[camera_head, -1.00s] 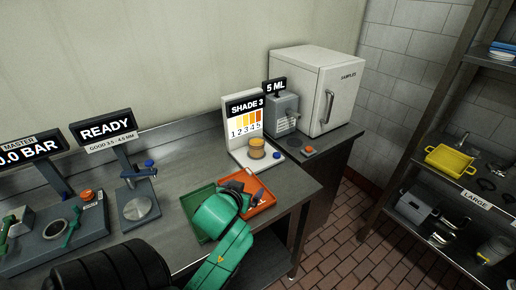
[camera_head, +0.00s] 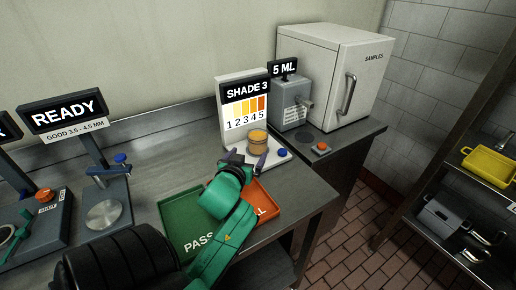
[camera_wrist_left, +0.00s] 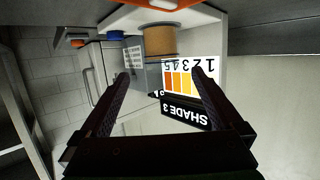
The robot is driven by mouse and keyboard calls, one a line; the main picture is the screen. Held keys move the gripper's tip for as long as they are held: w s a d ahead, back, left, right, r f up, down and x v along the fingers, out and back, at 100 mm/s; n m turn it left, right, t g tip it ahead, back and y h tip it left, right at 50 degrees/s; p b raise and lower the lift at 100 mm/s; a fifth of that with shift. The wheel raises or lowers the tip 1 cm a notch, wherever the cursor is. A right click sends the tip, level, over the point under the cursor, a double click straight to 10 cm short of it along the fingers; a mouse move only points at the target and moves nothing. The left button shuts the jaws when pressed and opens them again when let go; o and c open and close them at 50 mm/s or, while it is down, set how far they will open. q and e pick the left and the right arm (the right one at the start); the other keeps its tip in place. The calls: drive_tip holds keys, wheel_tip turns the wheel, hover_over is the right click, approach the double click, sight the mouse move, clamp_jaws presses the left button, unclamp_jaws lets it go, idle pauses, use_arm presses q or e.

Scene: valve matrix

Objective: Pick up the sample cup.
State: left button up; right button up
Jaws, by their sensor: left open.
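The sample cup (camera_head: 258,141), a small round amber cup, stands upright on the white base of the SHADE 3 stand (camera_head: 243,104). My left gripper (camera_head: 246,157) is open and empty, with its dark fingers just in front of the cup and pointing toward it. In the left wrist view, which is upside down, the cup (camera_wrist_left: 160,40) lies beyond the two spread fingertips, roughly between them in the picture, with a gap left. The left gripper (camera_wrist_left: 160,78) does not appear to touch it. My right gripper is not in view.
A green PASS tray (camera_head: 183,226) and an orange tray (camera_head: 262,205) lie below my left arm. The 5 ML dispenser (camera_head: 291,104) and the white SAMPLES cabinet (camera_head: 333,75) stand right of the cup. The READY gauge (camera_head: 105,213) is at left.

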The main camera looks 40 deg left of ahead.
sight(255, 142)
use_arm(q)
drive_tip(key=x, duration=0.2)
drive_tip(key=p+x, duration=0.1)
drive_tip(key=x, duration=0.3)
drive_tip(key=shift+w+a+r, duration=0.2)
drive_tip(key=shift+w+r, duration=0.05)
drive_tip(key=shift+w, duration=0.1)
drive_tip(key=p+x, duration=0.1)
drive_tip(key=x, duration=0.5)
drive_tip(key=shift+a+f+p, duration=0.1)
drive_tip(key=shift+a+p, duration=0.05)
drive_tip(key=shift+p, duration=0.2)
drive_tip(key=shift+w+a+f, duration=0.15)
drive_tip(key=shift+w+f, duration=0.05)
drive_tip(key=shift+w, duration=0.1)
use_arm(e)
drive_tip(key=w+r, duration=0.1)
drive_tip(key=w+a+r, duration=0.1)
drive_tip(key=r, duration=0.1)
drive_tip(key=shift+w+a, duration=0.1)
